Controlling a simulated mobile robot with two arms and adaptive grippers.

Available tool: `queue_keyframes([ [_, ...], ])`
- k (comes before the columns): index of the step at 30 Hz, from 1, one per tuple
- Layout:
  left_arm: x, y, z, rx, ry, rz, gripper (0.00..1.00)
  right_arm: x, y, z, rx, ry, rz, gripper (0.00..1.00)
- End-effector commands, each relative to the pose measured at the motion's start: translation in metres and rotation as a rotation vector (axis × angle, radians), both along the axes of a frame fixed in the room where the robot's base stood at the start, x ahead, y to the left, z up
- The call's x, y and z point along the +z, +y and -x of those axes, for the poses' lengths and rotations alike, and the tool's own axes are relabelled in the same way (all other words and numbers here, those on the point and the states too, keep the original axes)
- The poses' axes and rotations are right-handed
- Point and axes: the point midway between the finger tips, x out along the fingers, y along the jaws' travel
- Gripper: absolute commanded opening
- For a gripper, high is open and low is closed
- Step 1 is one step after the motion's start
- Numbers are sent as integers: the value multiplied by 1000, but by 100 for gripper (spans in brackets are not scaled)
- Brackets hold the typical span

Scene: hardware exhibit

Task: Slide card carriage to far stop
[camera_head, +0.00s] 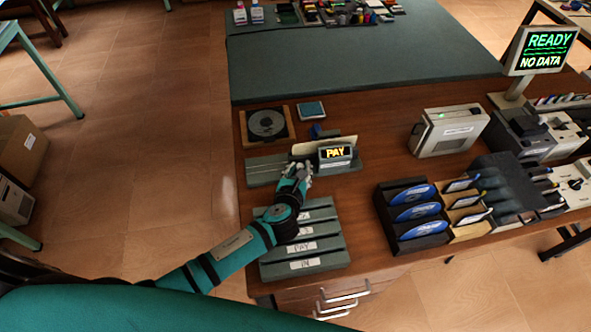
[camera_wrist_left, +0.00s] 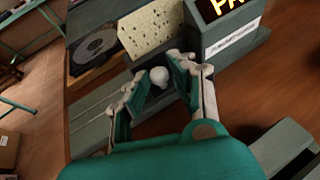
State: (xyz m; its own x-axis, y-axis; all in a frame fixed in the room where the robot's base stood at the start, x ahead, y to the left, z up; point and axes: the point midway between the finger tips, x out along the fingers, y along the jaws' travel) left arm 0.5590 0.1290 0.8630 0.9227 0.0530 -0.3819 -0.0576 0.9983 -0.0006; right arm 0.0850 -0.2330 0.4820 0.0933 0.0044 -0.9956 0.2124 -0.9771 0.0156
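A cream punched card (camera_head: 322,145) stands at the back of a grey-green card reader base (camera_head: 262,172); its holes show in the left wrist view (camera_wrist_left: 150,28). A box with a lit "PAY" display (camera_head: 335,155) sits at the base's right part. A small white round knob (camera_wrist_left: 159,76), seemingly on the card carriage, shows in front of the card, left of the display box. My left gripper (camera_head: 299,170) is at the front of the base. Its fingers are apart on either side of the knob; contact is unclear. My right gripper is out of view.
A slatted rack with labels (camera_head: 305,264) lies under my left forearm. A disc in a wooden tray (camera_head: 267,123) is behind the base. A cream box (camera_head: 448,130) and blue-labelled holders (camera_head: 417,212) stand to the right. Bare tabletop (camera_head: 385,135) lies between.

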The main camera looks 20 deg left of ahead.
Motion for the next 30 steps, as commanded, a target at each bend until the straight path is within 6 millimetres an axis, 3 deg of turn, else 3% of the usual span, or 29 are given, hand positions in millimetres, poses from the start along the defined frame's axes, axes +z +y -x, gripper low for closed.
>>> queue_keyframes([
  [13, 4, -2, 7, -4, -2, 3, 29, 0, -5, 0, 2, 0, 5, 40],
  [24, 31, -6, 76, -4, 1, 3, 29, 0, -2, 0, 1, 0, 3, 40],
  [30, 42, -7, 102, -3, 0, 1, 29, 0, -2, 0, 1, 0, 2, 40],
])
